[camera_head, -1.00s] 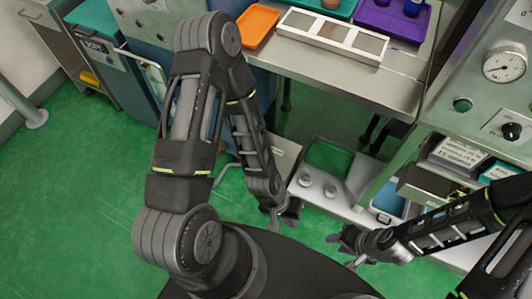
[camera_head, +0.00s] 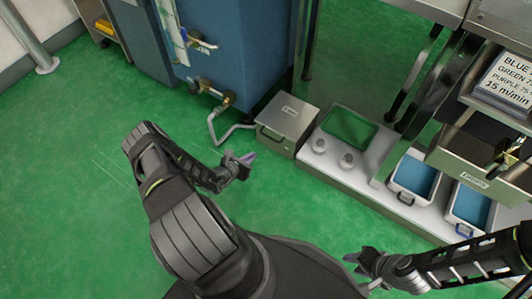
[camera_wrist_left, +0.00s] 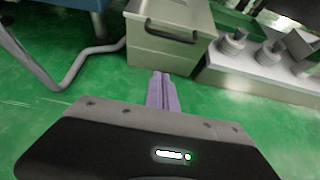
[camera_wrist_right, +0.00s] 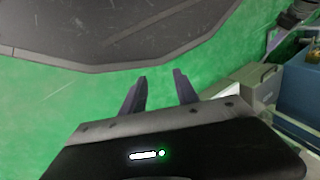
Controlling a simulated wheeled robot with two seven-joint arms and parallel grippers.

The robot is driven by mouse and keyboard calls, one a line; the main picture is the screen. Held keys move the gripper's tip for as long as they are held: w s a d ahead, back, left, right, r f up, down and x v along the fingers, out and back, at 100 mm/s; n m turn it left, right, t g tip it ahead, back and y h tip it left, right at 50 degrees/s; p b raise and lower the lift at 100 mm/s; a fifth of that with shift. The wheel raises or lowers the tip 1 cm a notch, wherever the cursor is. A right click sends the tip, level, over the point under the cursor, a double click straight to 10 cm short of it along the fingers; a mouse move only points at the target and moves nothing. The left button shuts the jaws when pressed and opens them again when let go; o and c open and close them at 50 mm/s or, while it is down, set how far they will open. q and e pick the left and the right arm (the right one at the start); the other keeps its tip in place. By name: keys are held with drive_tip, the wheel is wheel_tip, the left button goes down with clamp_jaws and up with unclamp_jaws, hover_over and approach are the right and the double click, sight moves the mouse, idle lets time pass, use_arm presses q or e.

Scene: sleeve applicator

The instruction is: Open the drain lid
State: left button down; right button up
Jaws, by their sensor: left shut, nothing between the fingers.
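A grey metal box (camera_head: 276,142) with a flat lid (camera_head: 291,113) stands on the green floor at the end of a blue tank's drain pipe. The lid looks closed and bears a small label too small to read. A dark handle (camera_wrist_left: 172,30) shows at the front of the box in the left wrist view. My left gripper (camera_head: 250,158) is shut and empty, in front of the box and apart from it; its purple fingers (camera_wrist_left: 162,90) point toward the box. My right gripper (camera_wrist_right: 160,88) is open and empty over the floor, also seen in the head view (camera_head: 352,257).
The bent drain pipe (camera_head: 222,135) and valve (camera_head: 215,93) lie left of the box. A low white platform (camera_head: 340,165) with round knobs and a green recess adjoins its right. Blue-lined bins (camera_head: 412,177) stand further right. The floor at left is clear.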

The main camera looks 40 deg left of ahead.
use_arm(q)
drive_tip(key=shift+a, duration=0.2)
drive_tip(key=f+b+x, duration=0.1)
drive_tip(key=b+x, duration=0.4)
drive_tip(key=x, duration=0.5)
drive_tip(key=r, duration=0.5)
drive_tip(key=shift+w, duration=0.35)
drive_tip(key=shift+p, duration=0.3)
